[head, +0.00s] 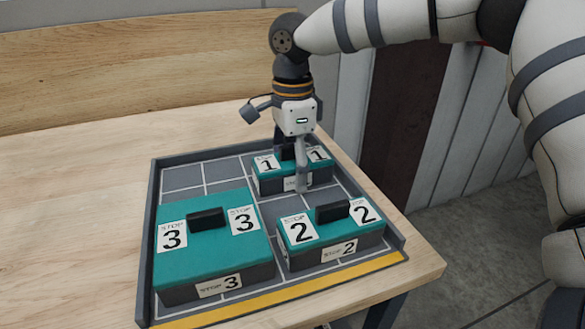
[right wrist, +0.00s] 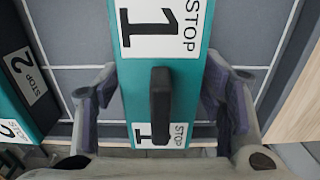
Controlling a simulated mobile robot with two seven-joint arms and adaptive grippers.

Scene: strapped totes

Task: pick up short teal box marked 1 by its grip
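The short teal box marked 1 (head: 266,186) sits at the back right of the tray, partly hidden by my right gripper (head: 291,165). Its black grip (head: 288,153) stands up in the middle of its teal top. In the right wrist view the box (right wrist: 199,85) runs up and down the picture, with the black grip (right wrist: 160,92) between my fingers. The right gripper (right wrist: 162,100) is open, one finger on each side of the grip. A gap shows between each finger and the grip. My left gripper is not in view.
The grey tray (head: 153,240) has raised walls and a yellow front strip. A larger teal box marked 3 (head: 200,250) stands at left and a teal box marked 2 (head: 300,258) at front right. Tray cells left of box 1 are empty. The wooden table (head: 70,200) is clear at left.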

